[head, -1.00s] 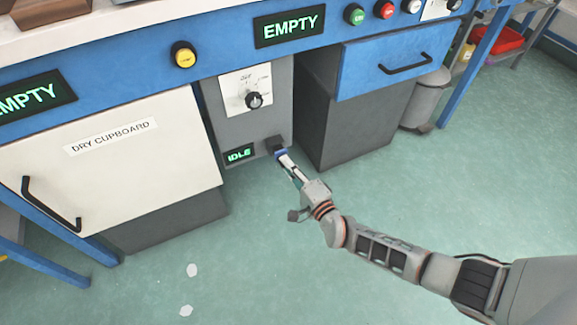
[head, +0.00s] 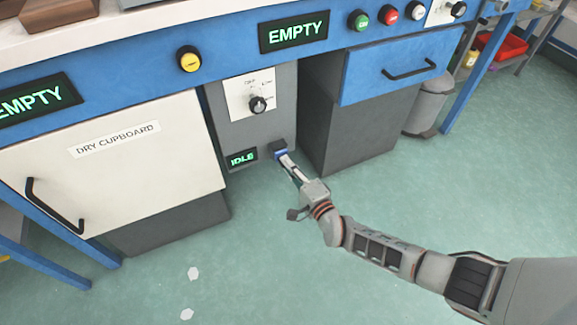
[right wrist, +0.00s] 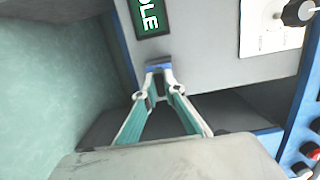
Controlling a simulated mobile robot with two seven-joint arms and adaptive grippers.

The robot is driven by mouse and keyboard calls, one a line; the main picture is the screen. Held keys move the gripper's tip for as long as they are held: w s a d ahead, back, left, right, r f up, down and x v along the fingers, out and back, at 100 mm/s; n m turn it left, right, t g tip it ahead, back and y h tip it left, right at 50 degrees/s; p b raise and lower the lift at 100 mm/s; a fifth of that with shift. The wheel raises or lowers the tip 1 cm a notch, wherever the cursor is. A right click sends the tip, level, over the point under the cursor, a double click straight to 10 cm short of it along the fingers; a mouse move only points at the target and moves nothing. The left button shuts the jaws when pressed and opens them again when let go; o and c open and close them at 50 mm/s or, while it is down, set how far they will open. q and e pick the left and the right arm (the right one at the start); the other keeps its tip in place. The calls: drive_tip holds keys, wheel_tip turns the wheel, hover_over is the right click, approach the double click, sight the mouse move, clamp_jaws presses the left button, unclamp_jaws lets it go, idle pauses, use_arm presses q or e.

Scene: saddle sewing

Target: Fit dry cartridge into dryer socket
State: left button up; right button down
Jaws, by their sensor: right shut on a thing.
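The dryer (head: 233,132) is a grey panel with a dial and a small display reading IDLE (head: 242,157). A dark block, the socket (head: 277,145), sticks out low on its right side. My right gripper (head: 285,160) is shut on a small blue piece, the cartridge (head: 281,154), right at the socket. The right wrist view also shows the blue cartridge (right wrist: 158,68) between the fingertips, against the grey panel. Most of the cartridge is hidden, and I cannot tell how far it sits in the socket. My left gripper is not in view.
The white dry cupboard (head: 110,170) with a black handle stands shut at the left. A blue drawer (head: 390,65) and dark cabinet (head: 365,135) stand at the right, with a grey bin (head: 428,100) beyond.

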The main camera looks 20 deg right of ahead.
drive_tip(key=shift+w, duration=0.15)
drive_tip(key=c, duration=2)
unclamp_jaws()
drive_tip(key=shift+c, duration=0.2)
drive_tip(key=s+d, duration=0.1)
drive_tip(key=s, duration=1.1)
drive_tip(key=shift+d, duration=0.4)
drive_tip(key=shift+w, duration=0.1)
